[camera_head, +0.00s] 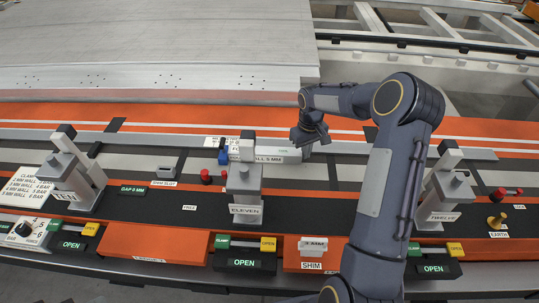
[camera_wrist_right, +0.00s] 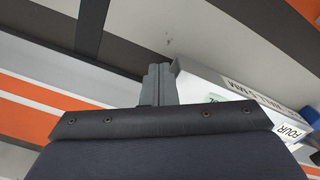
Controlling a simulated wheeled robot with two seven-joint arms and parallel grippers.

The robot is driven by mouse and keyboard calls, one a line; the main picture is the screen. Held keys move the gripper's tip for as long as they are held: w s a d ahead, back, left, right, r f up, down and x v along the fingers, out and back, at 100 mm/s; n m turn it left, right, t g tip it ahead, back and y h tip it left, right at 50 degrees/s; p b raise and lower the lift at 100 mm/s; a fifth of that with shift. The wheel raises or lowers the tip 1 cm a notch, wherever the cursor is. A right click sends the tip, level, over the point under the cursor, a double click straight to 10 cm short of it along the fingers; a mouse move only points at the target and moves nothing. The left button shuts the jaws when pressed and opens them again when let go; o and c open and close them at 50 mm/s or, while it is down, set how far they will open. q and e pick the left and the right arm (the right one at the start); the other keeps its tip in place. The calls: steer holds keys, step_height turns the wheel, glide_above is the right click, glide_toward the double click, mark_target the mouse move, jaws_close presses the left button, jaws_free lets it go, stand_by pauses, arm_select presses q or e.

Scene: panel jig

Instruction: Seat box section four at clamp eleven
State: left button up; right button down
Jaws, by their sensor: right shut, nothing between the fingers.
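Box section four (camera_head: 278,154) is a pale bar lying behind clamp eleven (camera_head: 244,182), with printed labels and a blue part near its left end. In the right wrist view the bar (camera_wrist_right: 232,92) lies right of the fingers, with a "FOUR" tag (camera_wrist_right: 290,132). Clamp eleven is a grey upright block with a raised dark-tipped arm, partly hiding the bar. My right gripper (camera_head: 306,148) is shut and empty at the bar's right end; I cannot tell whether it touches. Its closed fingers show in the wrist view (camera_wrist_right: 158,85). My left gripper is not in view.
Clamp ten (camera_head: 74,175) and clamp twelve (camera_head: 443,190) stand either side. In front are an "OPEN" display (camera_head: 243,264) and a shim block (camera_head: 312,246) on an orange plate. A large pale panel (camera_head: 150,45) fills the back left. My right arm hides part of the right side.

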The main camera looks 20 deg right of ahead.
steer(key=shift+d, duration=0.2)
steer(key=shift+s+d, duration=0.45)
steer(key=shift+d, duration=0.3)
step_height(320, 180, up, 8)
steer(key=p, duration=0.5)
stand_by(0.3)
stand_by(0.4)
